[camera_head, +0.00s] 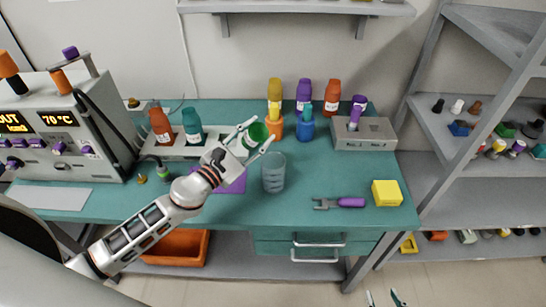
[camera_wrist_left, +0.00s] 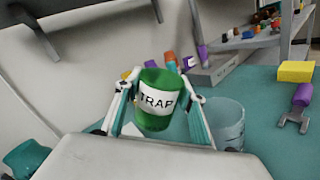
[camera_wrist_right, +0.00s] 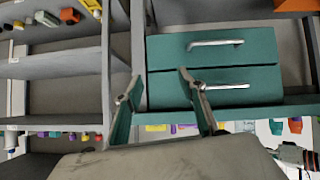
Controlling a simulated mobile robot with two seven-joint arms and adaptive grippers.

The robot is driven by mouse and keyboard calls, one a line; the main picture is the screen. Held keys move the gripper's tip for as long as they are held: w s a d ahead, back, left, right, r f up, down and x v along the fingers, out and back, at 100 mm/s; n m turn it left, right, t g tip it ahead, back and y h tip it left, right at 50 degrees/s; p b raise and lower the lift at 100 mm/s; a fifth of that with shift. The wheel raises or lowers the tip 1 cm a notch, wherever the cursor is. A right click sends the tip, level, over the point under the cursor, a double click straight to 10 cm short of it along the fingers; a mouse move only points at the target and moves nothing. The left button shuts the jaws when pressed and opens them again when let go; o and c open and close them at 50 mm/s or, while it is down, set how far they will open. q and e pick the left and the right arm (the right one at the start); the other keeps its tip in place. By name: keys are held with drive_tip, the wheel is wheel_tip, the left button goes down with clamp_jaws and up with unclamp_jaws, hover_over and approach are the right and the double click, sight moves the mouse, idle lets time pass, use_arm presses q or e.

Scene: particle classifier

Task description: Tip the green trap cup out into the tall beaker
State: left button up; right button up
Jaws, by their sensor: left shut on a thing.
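The green trap cup (camera_head: 257,131), with a white TRAP label, is held between the fingers of my left gripper (camera_head: 262,129). It also shows in the left wrist view (camera_wrist_left: 157,98), slightly tilted there, label towards the camera. The tall clear beaker (camera_head: 273,178) stands upright on the teal bench, just below the cup in the head view. In the left wrist view the beaker (camera_wrist_left: 227,122) is right of the cup, partly behind a finger. The cup's contents cannot be made out. My right gripper (camera_wrist_right: 160,88) is open and empty, away from the bench top, facing the drawers.
Orange and blue bottles (camera_head: 306,128) stand behind the beaker, with a grey holder (camera_head: 364,137) to the right. A purple-handled tool (camera_head: 345,203) and a yellow block (camera_head: 387,193) lie on the right. A purple mat (camera_head: 232,184) lies left of the beaker.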

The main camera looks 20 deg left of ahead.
sight(246, 133)
use_arm(q)
drive_tip(key=shift+w+a+f+n+b, duration=0.25)
drive_tip(key=shift+a+f+n, duration=0.15)
drive_tip(key=shift+f+n, duration=0.05)
drive_tip(key=shift+w+a+f+n+b, duration=0.2)
drive_tip(key=shift+a+f+n, duration=0.2)
drive_tip(key=shift+f+n, duration=0.05)
drive_tip(key=shift+w+a+f+n+g+y, duration=0.2)
drive_tip(key=shift+a+n, duration=0.15)
drive_tip(key=shift+n, duration=0.15)
drive_tip(key=shift+w+a+f+n+g+y, duration=0.1)
drive_tip(key=shift+w+a+f+n, duration=0.15)
drive_tip(key=shift+n, duration=0.25)
drive_tip(key=shift+w+a+n+p, duration=0.1)
drive_tip(key=shift+a+n+p, duration=0.25)
drive_tip(key=shift+n+p, duration=0.05)
drive_tip(key=shift+w+a+f+n, duration=0.15)
drive_tip(key=shift+a+n, duration=0.15)
drive_tip(key=shift+n, duration=0.1)
drive_tip(key=shift+w+a+f+n+p, duration=0.15)
drive_tip(key=shift+a+n+p, duration=0.15)
drive_tip(key=shift+n, duration=0.2)
use_arm(e)
drive_tip(key=shift+s+d+f, duration=0.5)
drive_tip(key=shift+d+f, duration=0.05)
drive_tip(key=shift+f, duration=0.1)
drive_tip(key=shift+a+r, duration=0.1)
drive_tip(key=shift+r, duration=0.1)
